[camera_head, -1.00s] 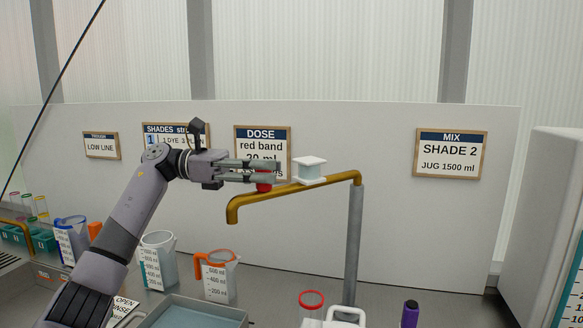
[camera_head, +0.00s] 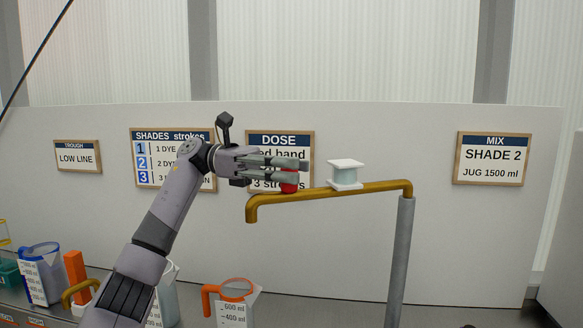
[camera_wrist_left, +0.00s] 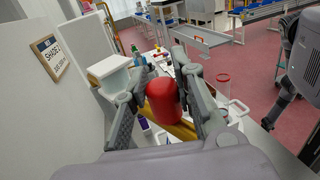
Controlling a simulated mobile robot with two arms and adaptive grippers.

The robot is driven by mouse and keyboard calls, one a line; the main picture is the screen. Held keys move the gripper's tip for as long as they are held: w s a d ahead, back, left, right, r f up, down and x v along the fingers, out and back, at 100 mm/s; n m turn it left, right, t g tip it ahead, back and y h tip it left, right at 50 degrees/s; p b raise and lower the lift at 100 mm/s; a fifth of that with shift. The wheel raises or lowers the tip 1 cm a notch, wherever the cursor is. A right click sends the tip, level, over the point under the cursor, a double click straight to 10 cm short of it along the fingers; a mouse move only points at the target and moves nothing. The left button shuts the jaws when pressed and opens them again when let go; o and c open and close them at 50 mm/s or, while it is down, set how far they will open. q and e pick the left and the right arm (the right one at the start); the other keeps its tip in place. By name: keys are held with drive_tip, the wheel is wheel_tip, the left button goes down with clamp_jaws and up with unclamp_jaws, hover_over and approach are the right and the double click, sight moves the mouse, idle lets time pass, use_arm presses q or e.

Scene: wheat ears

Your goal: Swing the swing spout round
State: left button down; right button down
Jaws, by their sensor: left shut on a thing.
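The swing spout (camera_head: 330,195) is a brass-coloured pipe on top of a grey upright post (camera_head: 399,262). Its arm reaches left from the post and its tip bends down at the left end. A red knob (camera_head: 289,181) stands on the spout near that tip. My left gripper (camera_head: 285,171) comes in from the left and is shut on the red knob. In the left wrist view the red knob (camera_wrist_left: 163,101) sits between the two fingers, with the brass pipe (camera_wrist_left: 182,130) under it.
A white board with signs, including the MIX sign (camera_head: 492,158), stands behind. Below are a jug with an orange handle (camera_head: 232,300) and a blue-rimmed jug (camera_head: 40,275).

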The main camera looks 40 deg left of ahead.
use_arm(q)
drive_tip(key=shift+d+f, duration=0.1)
drive_tip(key=c, duration=1.3)
unclamp_jaws()
drive_tip(key=s+a, duration=0.2)
drive_tip(key=a, duration=0.9)
drive_tip(key=shift+s+a, duration=0.15)
drive_tip(key=shift+a, duration=0.25)
